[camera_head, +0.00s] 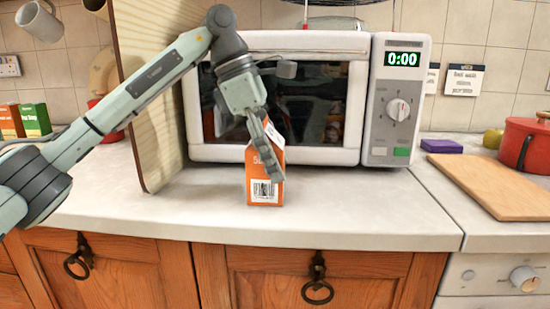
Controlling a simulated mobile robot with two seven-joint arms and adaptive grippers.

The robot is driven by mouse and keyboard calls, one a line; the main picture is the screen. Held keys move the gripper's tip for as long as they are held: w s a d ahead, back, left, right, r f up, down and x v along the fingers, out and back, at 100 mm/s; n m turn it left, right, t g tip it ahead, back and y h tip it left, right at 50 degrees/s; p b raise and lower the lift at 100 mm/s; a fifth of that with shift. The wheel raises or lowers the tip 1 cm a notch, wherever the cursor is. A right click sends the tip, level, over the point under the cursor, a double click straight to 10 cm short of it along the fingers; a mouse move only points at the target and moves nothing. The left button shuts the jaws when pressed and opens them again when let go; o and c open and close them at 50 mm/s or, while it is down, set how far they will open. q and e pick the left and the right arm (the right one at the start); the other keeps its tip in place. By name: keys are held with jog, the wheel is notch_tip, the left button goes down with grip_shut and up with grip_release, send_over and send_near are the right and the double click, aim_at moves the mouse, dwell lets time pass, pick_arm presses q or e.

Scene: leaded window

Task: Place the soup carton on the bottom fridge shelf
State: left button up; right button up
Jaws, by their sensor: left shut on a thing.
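The soup carton (262,187) is orange with a white top and a barcode label. It stands upright on the pale worktop in front of the microwave. My left gripper (264,155) reaches down from above and is shut on the carton, its fingers covering part of the carton's upper front and right side. The carton's base appears to be at worktop level; I cannot tell whether it touches. My right gripper is not in view. No fridge or fridge shelf shows in this view.
A white microwave (401,107) stands close behind the carton. A tall wooden board (157,130) leans to the left. A cutting board (492,186) and a red pot (526,146) are at the right. The worktop (360,205) is clear right of the carton. Wooden cupboards (315,270) are below.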

pick_arm(q)
jog(key=o, duration=1.7)
jog(key=shift+r, duration=0.1)
